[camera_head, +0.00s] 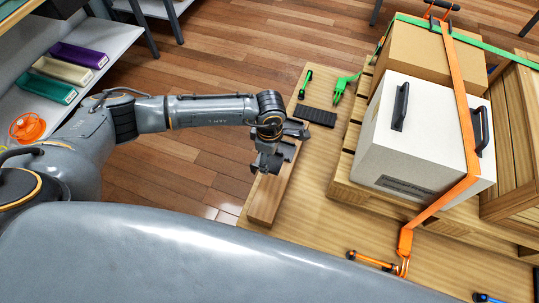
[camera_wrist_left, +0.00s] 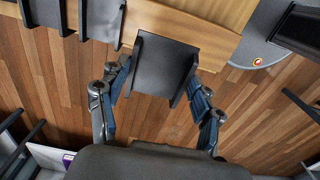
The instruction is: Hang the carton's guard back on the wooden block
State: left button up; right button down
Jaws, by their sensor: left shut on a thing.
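My left gripper (camera_head: 268,167) is over the long wooden block (camera_head: 268,198) near the table's left edge. In the left wrist view its two fingers (camera_wrist_left: 160,100) are shut on a black angled guard (camera_wrist_left: 163,68), one on each side. The guard overlaps the edge of the wooden block (camera_wrist_left: 215,12) in that view; I cannot tell whether it touches or rests on it. In the head view the gripper and wrist hide most of the guard. The white carton (camera_head: 415,142) stands on the pallet under an orange strap (camera_head: 464,100). My right gripper is not in view.
Other dark guards (camera_wrist_left: 100,18) sit along the block beside the held one. A black ribbed piece (camera_head: 317,116) and a green buckle (camera_head: 340,89) lie on the table. An orange ratchet (camera_head: 372,261) lies in front. A shelf (camera_head: 85,60) stands left, with floor between.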

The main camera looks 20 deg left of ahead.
pick_arm(q)
jog(key=b, duration=0.3)
send_near(272, 178)
jog(key=shift+w+a+f, duration=0.1)
jog(key=shift+a+f, duration=0.1)
jog(key=shift+a, duration=0.25)
jog(key=shift+d+f+b, duration=0.1)
jog(key=shift+f+b, duration=0.95)
jog(key=shift+f, duration=0.65)
jog(key=shift+f+b, duration=0.95)
jog(key=shift+f, duration=0.45)
jog(key=shift+d, duration=0.35)
jog(key=o, duration=1.2)
jog(key=shift+o, duration=0.2)
notch_tip(272, 178, up, 12)
jog(key=shift+r, duration=0.1)
